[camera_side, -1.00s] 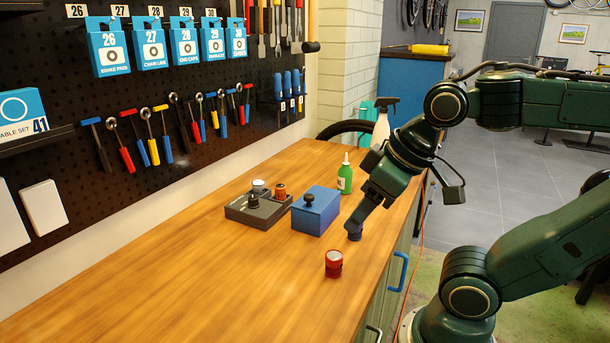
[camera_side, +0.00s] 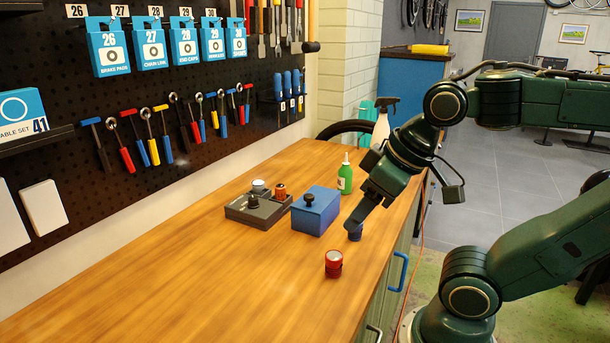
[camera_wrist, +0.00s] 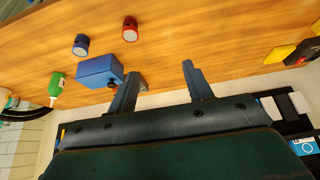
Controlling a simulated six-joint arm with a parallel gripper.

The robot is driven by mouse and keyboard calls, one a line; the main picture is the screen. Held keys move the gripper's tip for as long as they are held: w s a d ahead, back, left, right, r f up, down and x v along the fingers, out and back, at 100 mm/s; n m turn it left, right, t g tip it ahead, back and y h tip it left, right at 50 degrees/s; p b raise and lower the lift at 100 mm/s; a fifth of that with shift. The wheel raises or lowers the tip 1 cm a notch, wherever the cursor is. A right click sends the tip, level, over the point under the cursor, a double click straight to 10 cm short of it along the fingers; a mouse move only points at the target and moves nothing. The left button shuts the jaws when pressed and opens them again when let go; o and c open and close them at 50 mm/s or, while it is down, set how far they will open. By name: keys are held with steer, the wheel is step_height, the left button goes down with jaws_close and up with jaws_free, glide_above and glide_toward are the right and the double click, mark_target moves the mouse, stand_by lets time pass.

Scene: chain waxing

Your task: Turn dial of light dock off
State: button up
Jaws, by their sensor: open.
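A dark grey dock (camera_side: 240,213) lies on the bench with a black knob (camera_side: 253,202), a silver-topped piece (camera_side: 259,186) and an orange-red piece (camera_side: 280,191) on it. Right of it is a blue box (camera_side: 312,219) with a black dial-like knob (camera_side: 309,200) on top. I cannot tell for certain which is the light dock. A blue light (camera_side: 355,232) stands at the bench's right side. My gripper (camera_side: 350,227) overlaps it there. In the wrist view my gripper (camera_wrist: 162,72) is open and empty, with the blue box (camera_wrist: 99,71) just left of its fingers and the blue light (camera_wrist: 81,44) beyond.
A red light (camera_side: 333,263) stands nearer on the bench; a green bottle (camera_side: 344,176) and a spray bottle (camera_side: 381,124) stand farther back. A tool pegboard (camera_side: 170,160) rises along the left. The front-left bench (camera_side: 180,280) is clear.

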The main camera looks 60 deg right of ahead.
steer(key=w+d+r+m+g, duration=0.1)
steer(key=w+d+r+m, duration=0.1)
steer(key=w+r+m, duration=0.6)
steer(key=m+g, duration=0.5)
steer(key=m, duration=0.5)
glide_above(253, 197)
step_height(253, 197, down, 9)
steer(key=shift+s+a, duration=0.1)
steer(key=shift+a, duration=0.05)
steer(key=shift+f, duration=0.15)
steer(key=shift+f, duration=6.8)
